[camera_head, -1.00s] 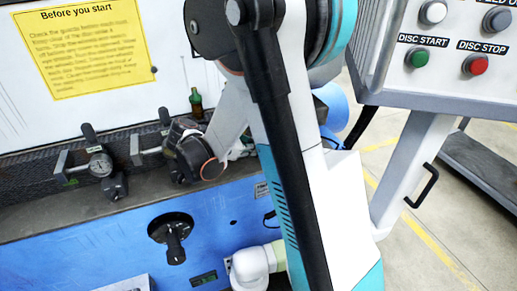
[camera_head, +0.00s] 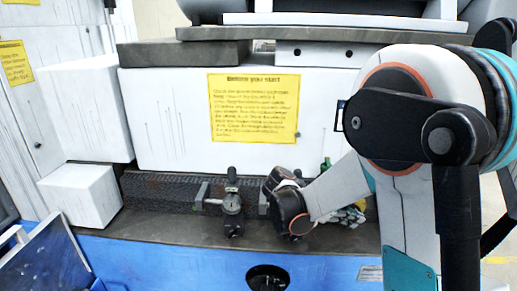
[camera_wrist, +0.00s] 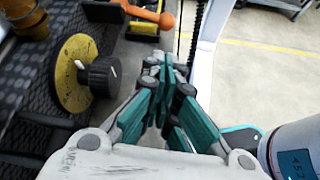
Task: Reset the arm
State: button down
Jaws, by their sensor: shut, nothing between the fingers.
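My arm (camera_head: 400,200) stands at the right side of the head view, in front of the grinder. Its dark elbow joint with an orange ring is at the upper right, and a link runs down left towards the grinder's bed. In the wrist view my gripper (camera_wrist: 160,65) has its teal fingers together, with nothing seen between them. I cannot make out the gripper clearly in the head view.
The white grinder body carries a yellow notice (camera_head: 253,108). A dial gauge (camera_head: 232,203) stands on the bed. Open floor (camera_wrist: 265,65) lies right.

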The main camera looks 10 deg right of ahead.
jog(key=s+a+r+m+t+y, duration=0.2)
jog(key=s+a+m+t+y, duration=0.2)
jog(key=a, duration=0.5)
jog(key=s+a+r+m+t+y, duration=0.3)
jog(key=s+a+m+t+y, duration=0.2)
jog(key=s+a+m+y, duration=0.2)
jog(key=s+a+m, duration=0.2)
jog(key=s, duration=0.2)
jog(key=shift+r+m+y, duration=0.25)
jog(key=shift+m+y, duration=0.05)
jog(key=shift+y, duration=0.1)
jog(key=shift+s+a, duration=0.1)
